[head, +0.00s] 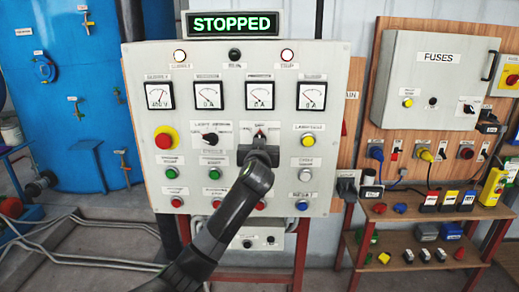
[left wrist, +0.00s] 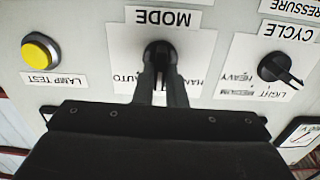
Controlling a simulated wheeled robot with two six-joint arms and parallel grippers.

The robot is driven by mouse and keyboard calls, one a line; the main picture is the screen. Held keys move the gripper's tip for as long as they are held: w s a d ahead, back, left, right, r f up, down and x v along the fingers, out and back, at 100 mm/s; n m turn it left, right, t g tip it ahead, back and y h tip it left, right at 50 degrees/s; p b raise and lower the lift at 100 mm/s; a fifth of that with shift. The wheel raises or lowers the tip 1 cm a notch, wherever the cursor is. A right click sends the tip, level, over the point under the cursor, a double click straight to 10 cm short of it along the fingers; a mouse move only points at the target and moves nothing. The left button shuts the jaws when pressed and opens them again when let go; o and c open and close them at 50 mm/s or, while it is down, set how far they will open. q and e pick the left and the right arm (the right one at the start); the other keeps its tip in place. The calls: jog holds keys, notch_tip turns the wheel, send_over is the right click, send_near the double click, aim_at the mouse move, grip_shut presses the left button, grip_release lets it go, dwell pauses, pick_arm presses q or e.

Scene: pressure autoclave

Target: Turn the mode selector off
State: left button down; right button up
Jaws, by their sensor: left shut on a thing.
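The mode selector (left wrist: 159,52) is a black knob on a white plate marked MODE, upside down in the left wrist view. AUTO and part of HAND show on the plate; the rest is covered. My left gripper (left wrist: 161,85) is shut on the knob, one finger on each side. The fingers hide most of the knob's handle, so its exact setting is unclear. In the head view my left gripper (head: 258,153) is against the middle of the grey control panel (head: 235,225), largely covering the selector. My right gripper is not in view.
The cycle selector (left wrist: 281,68) and the yellow lamp test button (left wrist: 40,52) flank the mode selector. A red emergency button (head: 164,139) is at the panel's left. The sign above reads STOPPED (head: 234,24). A fuse box (head: 432,80) and shelves (head: 420,258) stand at right.

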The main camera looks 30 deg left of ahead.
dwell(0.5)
pick_arm(q)
jog(key=c, duration=1.5)
grip_release()
jog(key=shift+b+v, duration=2.4)
jog(key=shift+v, duration=6.3)
jog(key=shift+w+f, duration=0.1)
